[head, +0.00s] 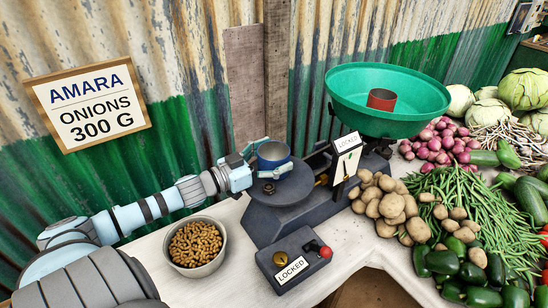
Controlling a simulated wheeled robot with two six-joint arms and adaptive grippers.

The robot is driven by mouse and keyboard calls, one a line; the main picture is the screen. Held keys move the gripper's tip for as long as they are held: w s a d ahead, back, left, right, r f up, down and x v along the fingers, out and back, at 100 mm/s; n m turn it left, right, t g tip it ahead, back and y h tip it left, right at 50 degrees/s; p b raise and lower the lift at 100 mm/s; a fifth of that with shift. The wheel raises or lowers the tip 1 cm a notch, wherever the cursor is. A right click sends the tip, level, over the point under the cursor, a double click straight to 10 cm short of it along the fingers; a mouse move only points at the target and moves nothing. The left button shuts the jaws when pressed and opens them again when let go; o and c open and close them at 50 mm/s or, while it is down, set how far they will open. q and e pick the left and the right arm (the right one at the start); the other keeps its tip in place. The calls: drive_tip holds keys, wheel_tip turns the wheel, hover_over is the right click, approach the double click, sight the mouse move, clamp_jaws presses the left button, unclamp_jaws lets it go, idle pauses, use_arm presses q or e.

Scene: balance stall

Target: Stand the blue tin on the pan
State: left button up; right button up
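The blue tin (274,153) is upright between the fingers of my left gripper (271,163), which looks shut on it. One finger crosses the front of the tin's lower part. The tin is over the back part of the scale's flat dark round pan (294,193). I cannot tell whether its base touches the pan, as the finger hides the lower edge. A small dark nut-like piece sits on the pan in front. My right gripper is not in view.
A bowl of brown nuggets (196,245) stands below my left arm. A dark box labelled LOCKED (292,265) with a red-knobbed lever is in front of the scale. Potatoes (390,206), beans, onions and peppers crowd the right. A corrugated wall (180,110) stands close behind.

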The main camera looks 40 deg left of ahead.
sight(260, 157)
use_arm(q)
drive_tip(key=shift+r, duration=0.1)
drive_tip(key=shift+r+p, duration=0.3)
drive_tip(key=shift+p, duration=0.1)
drive_tip(key=p+v, duration=0.1)
drive_tip(key=p, duration=0.1)
drive_tip(key=p+v, duration=0.2)
drive_tip(key=p, duration=0.1)
drive_tip(key=p+v, duration=0.2)
drive_tip(key=shift+r+p, duration=0.3)
drive_tip(key=shift+r, duration=0.05)
drive_tip(key=f+p+v, duration=0.1)
drive_tip(key=p+v, duration=0.1)
drive_tip(key=v, duration=0.5)
